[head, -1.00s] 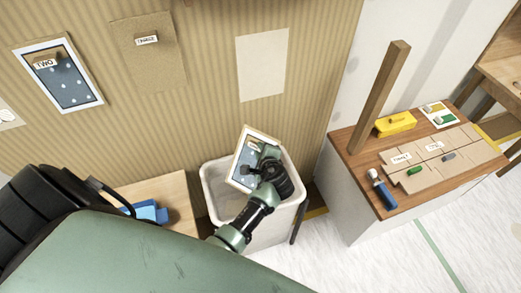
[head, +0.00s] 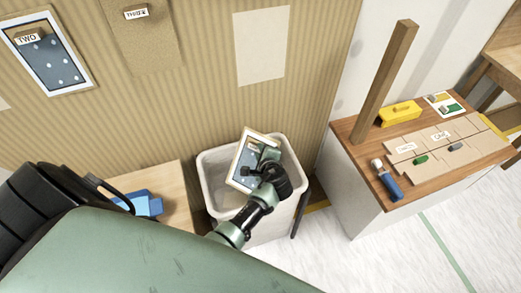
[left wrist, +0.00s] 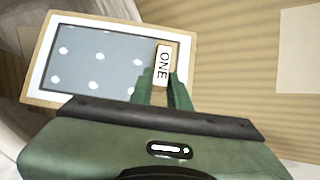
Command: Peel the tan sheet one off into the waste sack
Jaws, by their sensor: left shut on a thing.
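Sheet one (left wrist: 105,62) has a tan edge, a white border and a grey-blue panel with white dots. Its ONE tag (left wrist: 162,63) shows in the left wrist view. My left gripper (left wrist: 165,92) is shut on it at the tag end. In the head view the sheet (head: 248,160) is tilted over the open mouth of the white waste sack (head: 275,228), with my left gripper (head: 262,163) at its right side. Whether it touches the rim I cannot tell. My right gripper is not in view.
A pale bare patch (head: 260,42) shows on the striped wall. Sheet two (head: 50,62) and sheet three (head: 153,45) hang to its left. A cabinet (head: 352,130) with a wooden post (head: 383,80) and tools stands right. A low wooden surface (head: 170,190) stands left of the sack.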

